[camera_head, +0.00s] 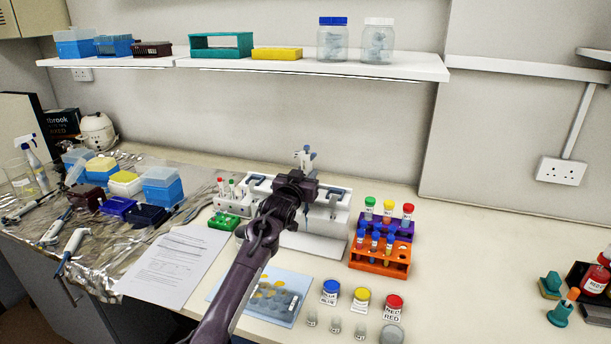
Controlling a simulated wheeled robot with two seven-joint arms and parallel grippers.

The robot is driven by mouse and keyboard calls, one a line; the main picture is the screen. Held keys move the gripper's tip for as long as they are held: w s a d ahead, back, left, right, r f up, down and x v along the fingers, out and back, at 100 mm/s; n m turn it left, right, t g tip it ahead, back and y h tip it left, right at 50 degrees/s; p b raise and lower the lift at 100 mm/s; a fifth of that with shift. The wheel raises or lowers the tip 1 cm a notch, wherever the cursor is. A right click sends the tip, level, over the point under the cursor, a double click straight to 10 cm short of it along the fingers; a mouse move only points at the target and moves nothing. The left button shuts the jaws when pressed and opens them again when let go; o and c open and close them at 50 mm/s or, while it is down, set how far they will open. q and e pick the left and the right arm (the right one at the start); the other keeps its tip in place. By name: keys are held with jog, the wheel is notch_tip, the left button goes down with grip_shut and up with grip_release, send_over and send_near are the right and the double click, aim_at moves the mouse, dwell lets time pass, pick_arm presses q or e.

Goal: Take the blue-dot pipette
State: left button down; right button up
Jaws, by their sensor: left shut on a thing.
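My left gripper (302,183) is at the white pipette stand (336,218) in the middle of the bench, with my arm in front of part of the stand. It is shut on a white and blue pipette (304,157), whose top shows just above the gripper. Its lower part is hidden by my gripper, and I cannot make out a coloured dot on it. I cannot tell whether the pipette still touches the stand. My right gripper is out of view.
An orange rack (381,264) and a purple rack (400,229) of tubes stand right of the stand. Blue, yellow and red jars (361,299) stand in front. A small tube rack (231,205) stands close left. A paper sheet (172,268) lies left.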

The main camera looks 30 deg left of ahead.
aim_at(305, 159)
pick_arm(q)
jog(key=shift+r+p, duration=1.75)
jog(key=shift+r, duration=0.75)
jog(key=shift+s, duration=0.1)
